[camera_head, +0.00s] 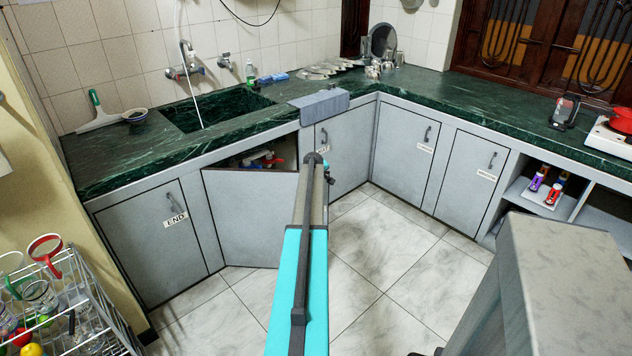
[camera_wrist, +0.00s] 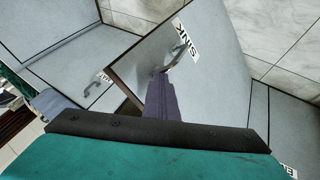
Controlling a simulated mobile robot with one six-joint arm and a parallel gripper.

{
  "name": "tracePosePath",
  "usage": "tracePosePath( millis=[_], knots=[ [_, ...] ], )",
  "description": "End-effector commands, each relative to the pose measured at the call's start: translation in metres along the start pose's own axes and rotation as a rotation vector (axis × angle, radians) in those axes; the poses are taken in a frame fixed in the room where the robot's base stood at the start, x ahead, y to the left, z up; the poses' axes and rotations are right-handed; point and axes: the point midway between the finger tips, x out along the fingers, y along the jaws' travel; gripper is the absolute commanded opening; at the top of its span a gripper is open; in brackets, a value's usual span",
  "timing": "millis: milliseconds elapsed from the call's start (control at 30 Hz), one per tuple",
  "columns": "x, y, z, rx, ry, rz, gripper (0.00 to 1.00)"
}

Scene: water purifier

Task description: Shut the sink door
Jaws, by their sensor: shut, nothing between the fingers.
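The sink door (camera_head: 240,215) is a grey panel that stands partly open. Its left side is at the cabinet frame and its right side is swung outward, with a gap behind its top edge. In the wrist view the sink door (camera_wrist: 215,92) shows a SINK label (camera_wrist: 187,38) and a metal handle (camera_wrist: 178,58). My gripper (camera_wrist: 160,82) is shut and empty, in front of the door face close to the handle. I cannot tell whether it touches the door. In the head view my arm covers the door's right edge and handle, and mostly hides the gripper.
Red and blue items (camera_head: 263,158) show inside the cabinet. A green marble counter (camera_head: 120,165) runs above. A wire rack (camera_head: 85,300) stands at lower left.

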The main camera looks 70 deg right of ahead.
Motion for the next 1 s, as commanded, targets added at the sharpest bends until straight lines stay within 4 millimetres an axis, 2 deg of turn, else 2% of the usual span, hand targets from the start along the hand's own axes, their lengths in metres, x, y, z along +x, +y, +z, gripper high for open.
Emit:
tracePosePath(
  millis=[33, 200, 700, 1000],
  knots=[
    [-0.002, -0.006, 0.009, 0.0, -0.008, -0.004, 0.0],
    [-0.012, -0.013, 0.016, 0.002, -0.006, -0.003, 0.0],
    [-0.086, 0.017, 0.026, 0.006, 0.001, 0.002, 0.0],
    [-0.104, 0.024, 0.029, 0.004, 0.002, 0.001, 0.0]
  ],
)
